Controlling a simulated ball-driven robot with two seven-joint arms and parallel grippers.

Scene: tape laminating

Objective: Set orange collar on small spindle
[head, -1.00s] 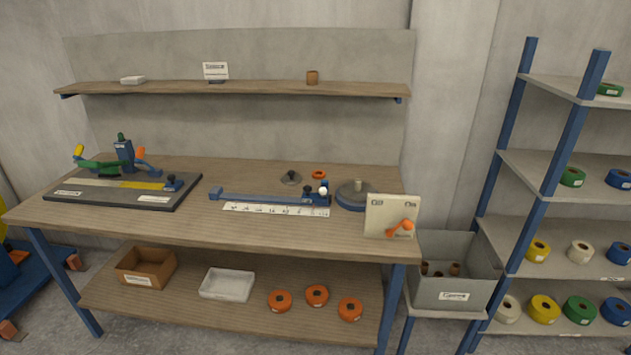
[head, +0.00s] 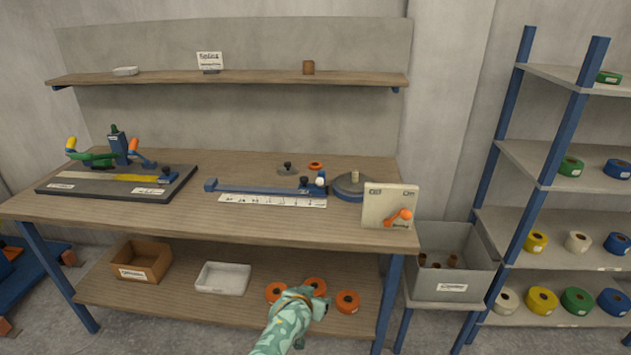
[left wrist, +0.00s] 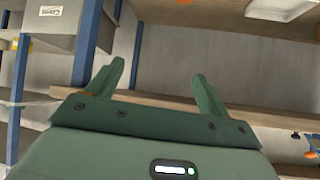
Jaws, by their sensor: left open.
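A larger round blue-grey base with an upright pin (head: 354,177) stands to the right. My left gripper (head: 306,298) is low in front of the bench, by the lower shelf. In the left wrist view its two fingers (left wrist: 156,70) are spread with nothing between them. My right gripper is not in view.
Three orange rolls (head: 347,302), a white tray (head: 222,279) and a brown box (head: 140,261) are on the lower shelf. A blue rail (head: 250,189), a ruler strip (head: 265,201) and a panel with an orange handle (head: 379,205) are on the bench. A grey bin (head: 455,280) stands right.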

